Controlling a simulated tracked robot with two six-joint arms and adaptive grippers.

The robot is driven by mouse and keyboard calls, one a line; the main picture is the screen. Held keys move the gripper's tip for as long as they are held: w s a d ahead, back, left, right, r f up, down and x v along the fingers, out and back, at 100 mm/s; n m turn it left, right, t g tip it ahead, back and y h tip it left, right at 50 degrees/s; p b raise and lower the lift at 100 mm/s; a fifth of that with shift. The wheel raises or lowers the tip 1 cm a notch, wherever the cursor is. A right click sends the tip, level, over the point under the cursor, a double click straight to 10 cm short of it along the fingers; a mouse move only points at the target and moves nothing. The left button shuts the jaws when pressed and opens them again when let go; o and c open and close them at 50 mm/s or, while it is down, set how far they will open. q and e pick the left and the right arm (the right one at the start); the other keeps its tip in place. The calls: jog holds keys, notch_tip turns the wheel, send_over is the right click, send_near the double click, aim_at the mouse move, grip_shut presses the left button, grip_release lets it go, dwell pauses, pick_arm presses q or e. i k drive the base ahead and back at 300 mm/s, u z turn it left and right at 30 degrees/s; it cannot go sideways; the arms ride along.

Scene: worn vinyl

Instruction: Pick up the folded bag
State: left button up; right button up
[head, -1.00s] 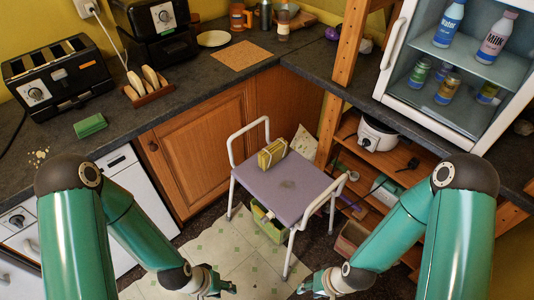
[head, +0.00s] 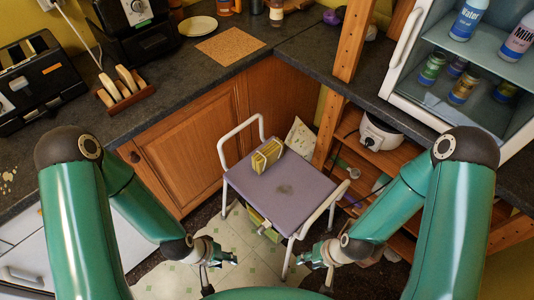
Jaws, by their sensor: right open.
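The folded bag (head: 267,155), a yellow-green bundle, stands on the purple seat of a white-framed stool (head: 285,190), near its back left corner. My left gripper (head: 222,265) is in front and left of the stool, low in the head view, apart from the bag. Its fingers look spread with nothing between them. My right gripper (head: 313,266) is in front of the stool, right of the left one, open and empty. Both grippers are well short of the bag.
The stool's white side rails (head: 241,138) rise beside the seat. A dark counter (head: 190,85) and wooden cupboard (head: 190,155) stand behind left. A wooden post (head: 345,70), shelves with a white cooker (head: 380,133) and an open fridge (head: 450,100) stand right.

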aim_at(263, 159)
jog(key=u, duration=0.2)
jog(key=k, duration=0.5)
jog(key=u, duration=0.8)
jog(key=i, duration=1)
jog(key=z, duration=0.05)
